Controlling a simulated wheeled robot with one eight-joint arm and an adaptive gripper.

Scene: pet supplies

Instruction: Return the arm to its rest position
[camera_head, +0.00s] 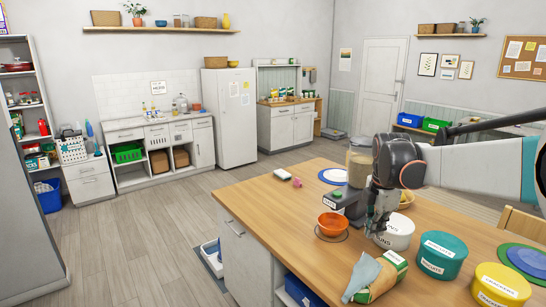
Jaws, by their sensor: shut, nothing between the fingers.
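My arm reaches in from the right edge of the head view, over the wooden island table (255,195). My gripper (374,232) points down above the table, in front of a white round tin (400,233) and just right of an orange bowl (332,224). Its fingers are shut and I see nothing held in them. The fingertips are small and dark here, and I cannot tell whether they touch the white tin. The arm hides part of the table's far right side.
A teal tin (440,257), a yellow tin (500,288) and an open bag (380,276) crowd the near right of the table. A clear container (359,165) stands behind my gripper. The table's left part is mostly clear, with a small pink item (297,183).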

